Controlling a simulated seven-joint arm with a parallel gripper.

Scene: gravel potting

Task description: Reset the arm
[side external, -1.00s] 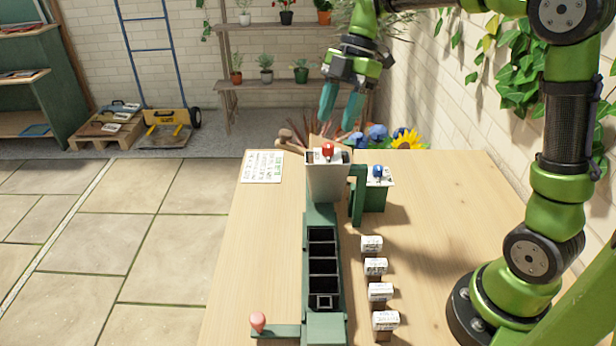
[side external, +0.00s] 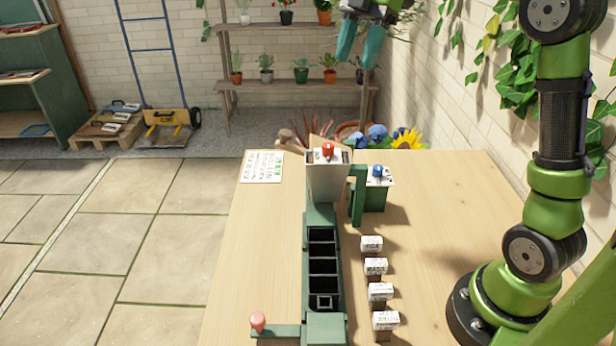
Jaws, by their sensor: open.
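My gripper (side external: 360,42) is high above the far end of the table, at the top edge of the side external view. Its two teal fingers point down, apart, with nothing between them. The upper part of the gripper is cut off by the frame. Well below it stands a white hopper (side external: 327,180) with a red knob (side external: 327,150) on top. A dark green channel (side external: 323,265) with several open compartments runs from the hopper toward the camera. No gravel is clearly visible in the compartments.
Right of the hopper is a green box with a blue knob (side external: 377,171). Several white labelled blocks (side external: 376,267) line the channel's right side. A pink knob (side external: 258,320) is at the front left. A written sheet (side external: 262,167) lies at the back left.

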